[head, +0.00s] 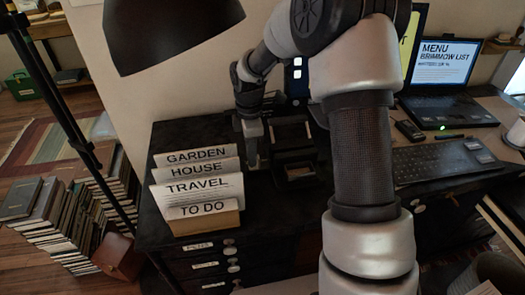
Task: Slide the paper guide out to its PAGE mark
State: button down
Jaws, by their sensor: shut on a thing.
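My gripper (253,160) points down at the left side of a small dark device (292,135) on the black cabinet top. The device has a raised dark frame at the back and a lighter slot at its front. My gripper is shut on a thin part at the device's left side, which I take to be the paper guide. My fingers hide most of that part. The PAGE mark cannot be made out at this size.
A file holder (208,222) with cards headed GARDEN, HOUSE, TRAVEL and TO DO stands just left of my gripper. A black lamp shade (170,32) hangs at upper left. A keyboard (436,161) and laptop (440,85) are at right. My arm covers the middle.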

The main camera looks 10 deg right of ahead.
jog(key=shift+a, duration=0.25)
jog(key=c, duration=1.7)
grip_release()
jog(key=shift+a, duration=0.1)
jog(key=shift+r, duration=0.1)
notch_tip(320, 180, up, 17)
jog(key=p, duration=0.4)
jog(key=shift+r, duration=0.15)
